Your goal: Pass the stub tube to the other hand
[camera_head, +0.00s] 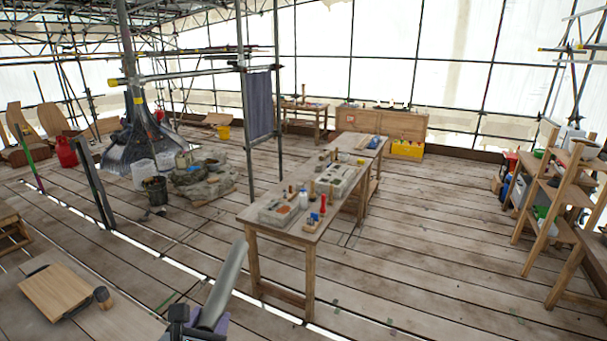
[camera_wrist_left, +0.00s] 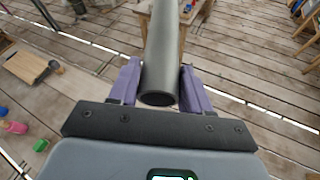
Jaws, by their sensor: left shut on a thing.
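The stub tube is a plain grey cylinder. In the head view the stub tube (camera_head: 224,288) rises at a tilt from my left gripper (camera_head: 195,325) at the bottom edge. In the left wrist view the stub tube (camera_wrist_left: 161,60) lies between the two purple fingers of my left gripper (camera_wrist_left: 158,88), which are shut on it near its dark open end. Its other end points away from the wrist, past the top edge of that view. My right gripper is in neither view.
A long wooden workbench (camera_head: 253,219) with several tools and trays stands ahead. A wooden board (camera_head: 60,290) and a small dark cup (camera_head: 103,297) are at lower left. Wooden shelves (camera_head: 548,190) stand at right. The plank floor (camera_head: 430,250) between bench and shelves is clear.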

